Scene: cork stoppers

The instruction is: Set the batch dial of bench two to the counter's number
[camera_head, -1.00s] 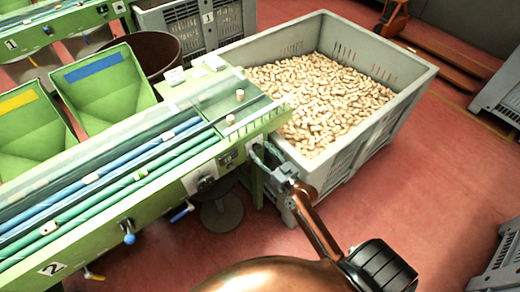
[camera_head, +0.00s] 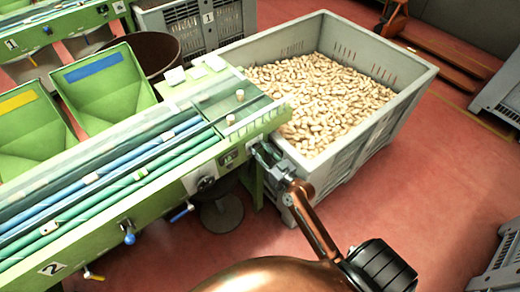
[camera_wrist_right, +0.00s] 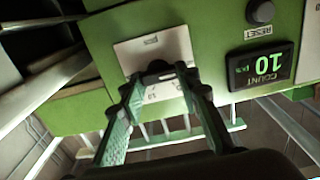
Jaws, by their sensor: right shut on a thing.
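Bench two (camera_head: 52,268) is the green sorting bench, marked 2, that runs from lower left to centre. My right gripper (camera_head: 262,151) is at its right end, beside the cork crate. In the right wrist view, the right gripper (camera_wrist_right: 162,76) has its fingers closed on the small dark batch dial (camera_wrist_right: 158,67), on a white plate (camera_wrist_right: 152,46). The fingers hide most of the dial's marks and its pointer, so I cannot read its setting. My left gripper is not in view.
A grey crate (camera_head: 345,160) full of corks (camera_head: 318,92) stands close behind the gripper. A reset button (camera_wrist_right: 261,12) sits by the counter. The red floor in front is open.

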